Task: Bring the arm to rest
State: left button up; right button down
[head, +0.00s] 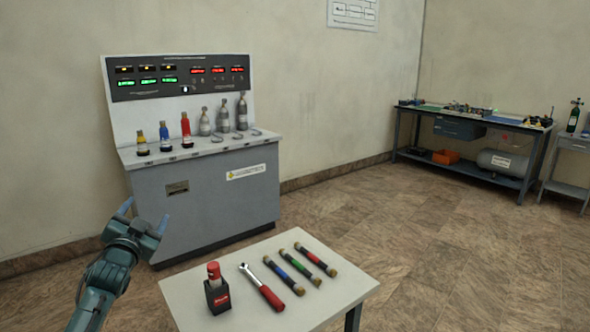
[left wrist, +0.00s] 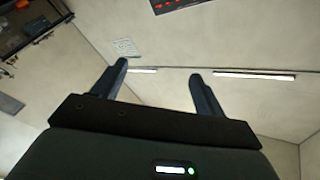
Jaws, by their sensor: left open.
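My left gripper (head: 144,217) is raised at the left of the head view, in front of the grey console (head: 210,203) and left of the small table (head: 188,284). Its two fingers are apart with nothing between them. The left wrist view also shows the open fingers of the left gripper (left wrist: 158,85), with wall and ceiling lights behind. My right gripper is in neither view.
The console carries several small cylinders (head: 186,131). A workbench (head: 468,150) stands at the far right. Open floor (head: 400,240) lies between.

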pick_arm(q)
jog(key=s+d+f+n+g+h, duration=0.1)
jog(key=s+d+f+g, duration=0.15)
jog(key=s+f, duration=0.35)
jog(key=s+d+f+n+g+h, duration=0.1)
jog(key=s+d+f, duration=0.25)
jog(key=f, duration=0.55)
jog(key=s+d+f+n+g+h, duration=0.1)
jog(key=s+d+f+g, duration=0.1)
jog(key=s+d+f, duration=0.35)
jog(key=s+d+f+g, duration=0.1)
jog(key=s+d+f, duration=0.2)
jog(key=s, duration=0.5)
jog(key=s+d+f+g+h, duration=0.1)
jog(key=s+d+f, duration=0.2)
jog(key=s, duration=0.5)
jog(key=s+d+f+g+h, duration=0.1)
jog(key=s+d+f, duration=0.2)
jog(key=s, duration=0.5)
jog(key=shift+s+f, duration=0.25)
jog(key=shift+f, duration=0.05)
jog(key=shift+d+g, duration=0.1)
jog(key=shift+g, duration=0.15)
